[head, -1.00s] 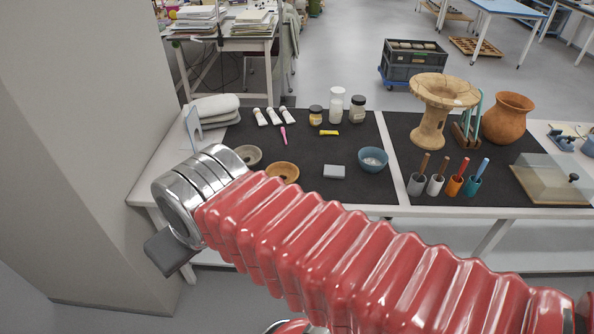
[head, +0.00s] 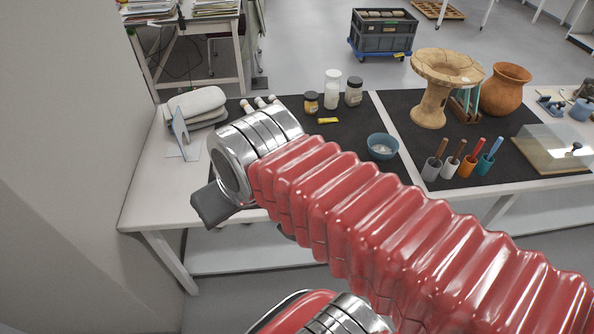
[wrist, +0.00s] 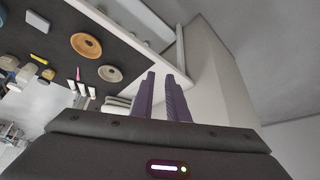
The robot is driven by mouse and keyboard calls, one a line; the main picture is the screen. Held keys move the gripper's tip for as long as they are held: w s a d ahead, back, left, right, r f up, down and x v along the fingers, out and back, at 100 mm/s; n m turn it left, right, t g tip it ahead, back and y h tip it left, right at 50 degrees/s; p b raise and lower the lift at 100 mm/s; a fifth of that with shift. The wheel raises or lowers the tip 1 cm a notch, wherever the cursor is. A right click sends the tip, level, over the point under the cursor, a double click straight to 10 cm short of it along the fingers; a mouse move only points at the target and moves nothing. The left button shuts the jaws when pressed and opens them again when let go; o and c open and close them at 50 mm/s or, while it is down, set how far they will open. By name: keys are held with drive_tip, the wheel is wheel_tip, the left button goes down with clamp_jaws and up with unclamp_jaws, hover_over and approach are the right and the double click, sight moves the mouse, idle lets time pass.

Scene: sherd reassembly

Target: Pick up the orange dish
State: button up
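The orange dish (wrist: 86,45) is a round, shallow dish with a small dark spot at its middle. It lies on a dark mat, in the upper left of the wrist view, beside a grey-beige dish (wrist: 110,73). In the head view my red arm hides both dishes. My gripper (wrist: 160,76) shows in the wrist view as two purple fingers with a narrow gap between them and nothing held. It is apart from the orange dish, which is to the left of the fingers in that view.
The dark mats lie on a white table (head: 150,205). Folded cloths (head: 196,103) and a small upright panel (head: 181,131) are at the left.

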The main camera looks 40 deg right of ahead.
drive_tip(key=shift+w, duration=0.15)
idle(0.3)
drive_tip(key=w+d+f+m+g+y, duration=0.1)
drive_tip(key=w+d+f+m+y, duration=0.3)
drive_tip(key=f, duration=0.3)
drive_tip(key=w+d+f+m+g+y, duration=0.1)
drive_tip(key=w+d+f+m+y, duration=0.1)
drive_tip(key=d+f+m+y, duration=0.35)
drive_tip(key=d+f+m+t+h, duration=0.1)
drive_tip(key=d+f+m+t, duration=0.2)
drive_tip(key=d, duration=0.4)
drive_tip(key=s+d+f+m+t+h, duration=0.1)
drive_tip(key=d+f+m+t+h, duration=0.1)
drive_tip(key=d+f+m, duration=0.4)
drive_tip(key=s+d+f+m+t+h, duration=0.1)
drive_tip(key=d+f+m+t, duration=0.3)
drive_tip(key=d, duration=0.5)
drive_tip(key=shift+s+f+m+t, duration=0.15)
drive_tip(key=shift+f+m+t, duration=0.1)
drive_tip(key=shift+f+t, duration=0.3)
